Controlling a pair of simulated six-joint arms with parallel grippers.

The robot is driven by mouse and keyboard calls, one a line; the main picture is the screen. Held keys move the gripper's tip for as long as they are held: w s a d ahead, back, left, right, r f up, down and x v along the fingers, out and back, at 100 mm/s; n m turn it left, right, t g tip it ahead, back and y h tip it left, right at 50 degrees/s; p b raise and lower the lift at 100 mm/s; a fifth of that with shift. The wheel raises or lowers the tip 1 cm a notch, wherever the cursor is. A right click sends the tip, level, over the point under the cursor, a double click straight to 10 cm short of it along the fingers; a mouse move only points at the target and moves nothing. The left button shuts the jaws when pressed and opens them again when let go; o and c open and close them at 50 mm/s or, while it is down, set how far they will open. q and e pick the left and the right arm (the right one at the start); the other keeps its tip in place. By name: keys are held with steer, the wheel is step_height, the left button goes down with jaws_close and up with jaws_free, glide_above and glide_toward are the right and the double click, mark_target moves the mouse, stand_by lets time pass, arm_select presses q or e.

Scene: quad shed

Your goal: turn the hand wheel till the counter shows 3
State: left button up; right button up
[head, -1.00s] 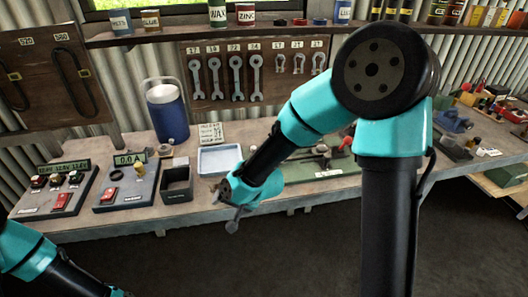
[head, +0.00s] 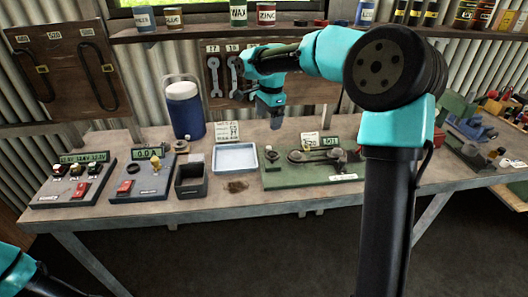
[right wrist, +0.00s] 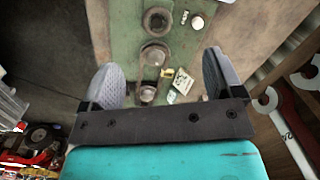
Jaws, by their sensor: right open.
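A green base plate (head: 285,180) on the bench carries a row of round grey metal parts (head: 300,157). I cannot tell for sure which of these is the hand wheel. A small green-lit display (head: 331,142) stands at the back of the plate; its digits are too small to read. My right gripper (head: 276,122) points down, above and behind the plate's left part, touching nothing. In the right wrist view its fingers (right wrist: 160,80) are wide apart and empty, with a round knob (right wrist: 153,55) seen between them, below. My left gripper is out of view.
A pale blue tray (head: 235,170) and a dark box (head: 191,190) stand left of the plate. Beyond them are two switch panels (head: 139,196) and a blue jug (head: 186,110). Wrenches (head: 216,78) hang behind my right gripper. A vise (head: 470,125) stands far right.

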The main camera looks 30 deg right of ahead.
mark_target(273, 154)
steer(key=shift+s+d+r+m+g+h, duration=0.1)
steer(key=shift+d+r+m+g+h, duration=0.2)
steer(key=shift+d+r+m, duration=0.65)
steer(key=shift+d+r+n, duration=0.15)
steer(key=shift+n, duration=0.1)
step_height(273, 154, down, 17)
steer(key=shift+f, duration=0.1)
steer(key=shift+c, duration=0.2)
steer(key=c, duration=0.9)
